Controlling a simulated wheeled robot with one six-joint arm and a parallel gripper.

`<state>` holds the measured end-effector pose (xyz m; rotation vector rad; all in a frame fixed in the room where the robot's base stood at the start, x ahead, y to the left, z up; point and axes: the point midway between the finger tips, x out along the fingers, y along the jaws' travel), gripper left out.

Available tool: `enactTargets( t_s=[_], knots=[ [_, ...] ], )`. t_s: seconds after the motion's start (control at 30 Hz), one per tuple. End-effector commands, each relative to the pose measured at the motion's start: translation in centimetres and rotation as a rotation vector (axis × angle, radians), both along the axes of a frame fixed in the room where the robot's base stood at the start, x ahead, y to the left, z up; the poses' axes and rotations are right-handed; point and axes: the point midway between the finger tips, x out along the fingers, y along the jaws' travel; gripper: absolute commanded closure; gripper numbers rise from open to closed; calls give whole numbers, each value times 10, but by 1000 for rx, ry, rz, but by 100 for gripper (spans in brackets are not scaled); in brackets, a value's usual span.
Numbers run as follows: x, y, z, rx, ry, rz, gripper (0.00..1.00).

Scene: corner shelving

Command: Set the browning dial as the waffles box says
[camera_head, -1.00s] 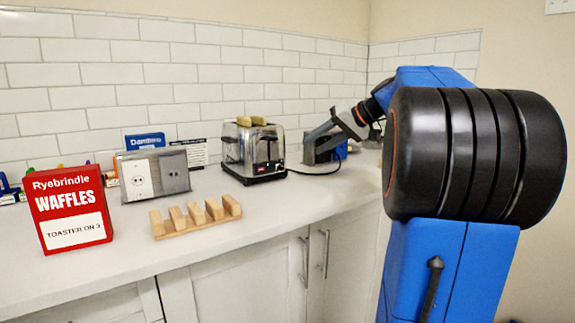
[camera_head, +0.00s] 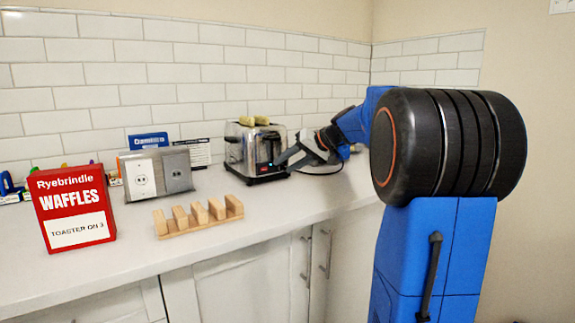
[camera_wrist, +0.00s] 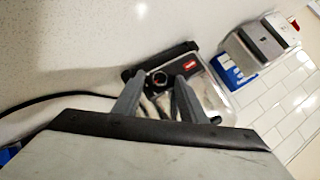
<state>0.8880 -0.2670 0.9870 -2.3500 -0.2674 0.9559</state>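The red waffles box (camera_head: 72,208) stands at the left of the counter; its white label reads "TOASTER ON 3". In the wrist view, the toaster's front (camera_wrist: 209,95) shows a red badge and a round dark browning dial (camera_wrist: 158,78). My gripper (camera_head: 281,164) is at the toaster's front. In the wrist view, its two grey fingers (camera_wrist: 158,84) are apart, with the dial showing between the tips. I cannot tell whether they touch it. The dial's setting is unreadable.
A wooden rack (camera_head: 198,216) lies on the counter in front of the toaster. A metal outlet box (camera_head: 157,174) stands left of the toaster, with a blue box (camera_head: 147,140) behind it. A black cord (camera_wrist: 58,97) runs along the counter beside my gripper. The front counter is mostly clear.

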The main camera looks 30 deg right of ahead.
Motion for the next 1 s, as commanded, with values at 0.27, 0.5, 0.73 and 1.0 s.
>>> enactTargets(
  t_s=[0.27, 0.5, 0.73, 1.0],
  knots=[
    [1, 0, -1, 0, 0, 0, 62],
    [1, 0, -1, 1, 0, -1, 100],
    [1, -1, -2, 27, 2, -1, 100],
    [1, -4, -4, 167, 8, -3, 100]
  ],
)
